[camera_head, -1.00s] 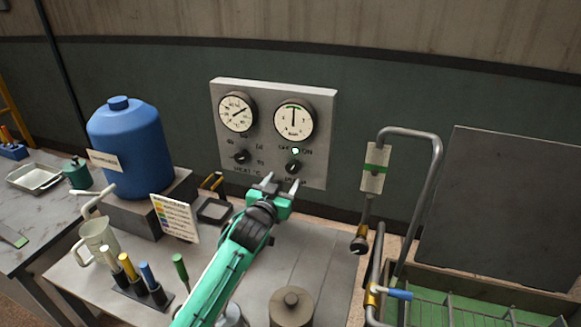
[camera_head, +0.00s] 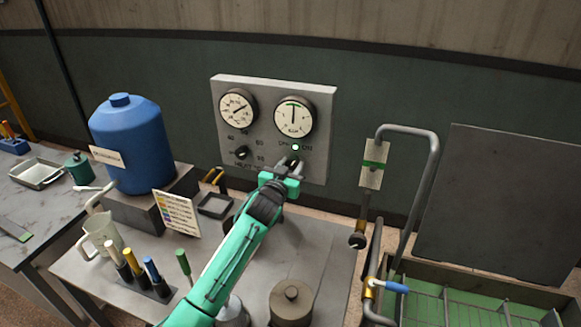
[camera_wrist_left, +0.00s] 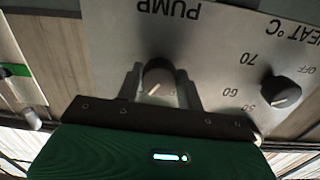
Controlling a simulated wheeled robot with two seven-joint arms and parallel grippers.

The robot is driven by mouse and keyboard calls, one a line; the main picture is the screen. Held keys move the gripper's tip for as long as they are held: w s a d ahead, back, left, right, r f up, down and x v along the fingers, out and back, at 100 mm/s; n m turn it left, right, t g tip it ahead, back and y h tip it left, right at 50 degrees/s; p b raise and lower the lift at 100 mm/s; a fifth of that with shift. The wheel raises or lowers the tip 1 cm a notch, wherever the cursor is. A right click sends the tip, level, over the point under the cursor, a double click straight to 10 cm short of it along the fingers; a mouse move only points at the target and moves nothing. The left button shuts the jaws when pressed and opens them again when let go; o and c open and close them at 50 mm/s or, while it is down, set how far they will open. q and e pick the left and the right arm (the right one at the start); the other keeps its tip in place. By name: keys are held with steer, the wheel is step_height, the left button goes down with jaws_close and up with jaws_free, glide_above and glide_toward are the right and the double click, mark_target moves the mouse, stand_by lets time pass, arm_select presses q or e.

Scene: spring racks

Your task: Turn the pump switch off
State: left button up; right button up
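The pump switch is a dark round knob with a pale pointer line, under the word PUMP in the upside-down left wrist view (camera_wrist_left: 158,80). It is on the grey control panel (camera_head: 270,128); in the head view my gripper mostly hides it. My left gripper (camera_head: 285,165) is at the panel, its fingers on either side of the knob in the left wrist view (camera_wrist_left: 162,88). They look open around it, with narrow gaps; I cannot tell if either touches. A lit green-white lamp (camera_head: 295,147) is just above the knob. My right gripper is not in view.
The heat knob (camera_head: 240,153) sits beside the pump knob, below two round gauges. A blue tank (camera_head: 130,145), a label card (camera_head: 177,213) and colored-handled tools stand on the bench to the left. A bent pipe (camera_head: 432,180) and green-floored basin are at the right.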

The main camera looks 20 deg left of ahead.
arm_select(q)
steer(key=c, duration=0.3)
steer(key=shift+c, duration=0.2)
